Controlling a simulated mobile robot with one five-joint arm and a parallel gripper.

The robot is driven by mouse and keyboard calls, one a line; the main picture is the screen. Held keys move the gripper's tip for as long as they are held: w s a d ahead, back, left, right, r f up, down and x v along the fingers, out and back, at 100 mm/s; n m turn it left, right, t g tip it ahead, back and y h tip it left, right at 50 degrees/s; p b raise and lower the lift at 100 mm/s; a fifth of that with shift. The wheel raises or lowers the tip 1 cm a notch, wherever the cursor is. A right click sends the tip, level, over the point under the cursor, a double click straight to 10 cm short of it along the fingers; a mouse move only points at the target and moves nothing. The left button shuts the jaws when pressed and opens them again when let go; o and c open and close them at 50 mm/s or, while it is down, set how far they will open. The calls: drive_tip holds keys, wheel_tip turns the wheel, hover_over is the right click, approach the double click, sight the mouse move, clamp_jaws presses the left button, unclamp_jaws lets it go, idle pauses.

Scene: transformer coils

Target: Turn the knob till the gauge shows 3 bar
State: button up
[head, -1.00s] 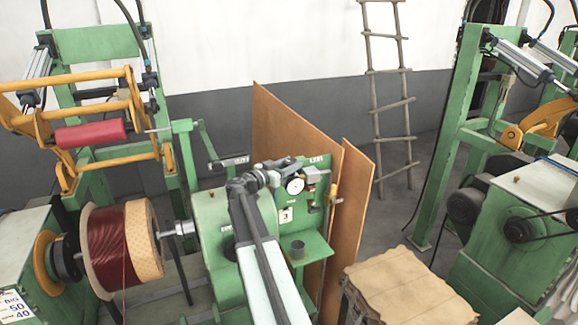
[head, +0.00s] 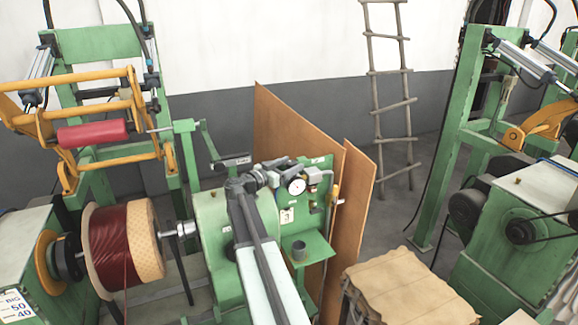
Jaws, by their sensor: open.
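A round white gauge (head: 297,186) is mounted on the green panel (head: 318,212) of the middle machine. Its needle is too small to read. My gripper (head: 286,163) is at the end of my arm, close to the upper left of the gauge, and is open. The knob cannot be made out; it may be hidden behind my gripper or be among the small grey fittings beside the gauge. I cannot tell whether my gripper touches anything.
A spool of dark red wire (head: 122,250) is at left. A paper-topped stack (head: 398,287) stands at right.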

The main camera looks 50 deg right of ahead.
sight(287, 166)
drive_tip(key=a, duration=0.7)
drive_tip(key=shift+w+a, duration=0.15)
drive_tip(key=shift+a, duration=0.1)
drive_tip(key=shift+d, duration=0.1)
